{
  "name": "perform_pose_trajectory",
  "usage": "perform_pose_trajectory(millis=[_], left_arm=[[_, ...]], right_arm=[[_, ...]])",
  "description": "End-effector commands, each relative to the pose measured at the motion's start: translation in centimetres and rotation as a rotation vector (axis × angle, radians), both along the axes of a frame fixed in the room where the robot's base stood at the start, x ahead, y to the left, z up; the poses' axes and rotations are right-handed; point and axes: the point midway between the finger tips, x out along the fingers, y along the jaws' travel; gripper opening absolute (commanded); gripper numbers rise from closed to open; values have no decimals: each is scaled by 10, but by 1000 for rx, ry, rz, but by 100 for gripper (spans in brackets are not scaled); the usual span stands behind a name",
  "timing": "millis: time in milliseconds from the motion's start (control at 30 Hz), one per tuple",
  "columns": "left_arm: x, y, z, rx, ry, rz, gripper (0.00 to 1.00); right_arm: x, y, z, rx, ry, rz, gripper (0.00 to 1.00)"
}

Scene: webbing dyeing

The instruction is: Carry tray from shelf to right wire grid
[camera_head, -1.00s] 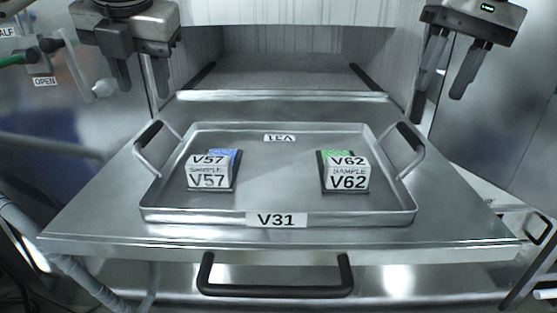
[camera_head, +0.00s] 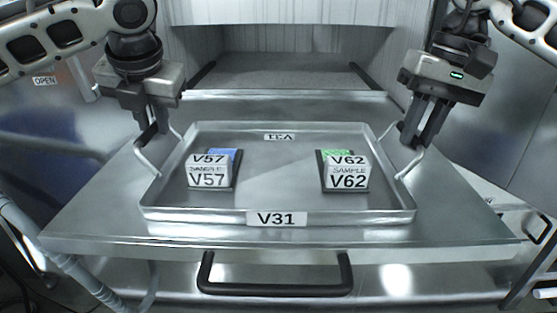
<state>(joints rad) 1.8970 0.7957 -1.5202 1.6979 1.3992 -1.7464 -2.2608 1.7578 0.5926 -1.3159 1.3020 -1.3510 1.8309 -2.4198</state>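The metal tray (camera_head: 278,190), labelled V31, lies flat on the pulled-out steel shelf (camera_head: 95,225). It carries a V57 sample block (camera_head: 208,172) on the left and a V62 sample block (camera_head: 346,172) on the right. My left gripper (camera_head: 152,125) is lowered at the tray's left handle (camera_head: 147,158), its fingers by the black grip. My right gripper (camera_head: 420,135) is lowered at the right handle (camera_head: 414,166), its fingers by that grip. The fingers hide much of both grips, and I cannot tell whether either gripper has closed on its handle.
Behind the shelf is an open chamber (camera_head: 285,72) with dark side rails. A black pull handle (camera_head: 275,288) sticks out below the shelf's front edge. A grey hose (camera_head: 70,270) runs at the lower left. No wire grid is plainly visible.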

Motion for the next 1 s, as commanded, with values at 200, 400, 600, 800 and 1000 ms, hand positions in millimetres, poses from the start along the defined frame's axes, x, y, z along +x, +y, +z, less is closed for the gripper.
perform_pose_trajectory(millis=[200, 400, 600, 800, 1000], left_arm=[[0, 0, 0, 1, 0, 0, 0], [0, 1, 0, 3, 1, 1, 0], [0, 1, 0, 4, 1, 1, 0], [0, 1, 0, 5, 1, 0, 0], [0, 2, 0, 6, 1, 1, 0]], right_arm=[[0, 0, 0, -1, 0, 0, 0], [0, 0, 0, -1, 0, 0, 0], [0, -1, 1, -1, 0, -1, 0], [0, -1, 1, -1, -1, -1, 0], [0, -1, 1, -1, -1, -2, 0]])
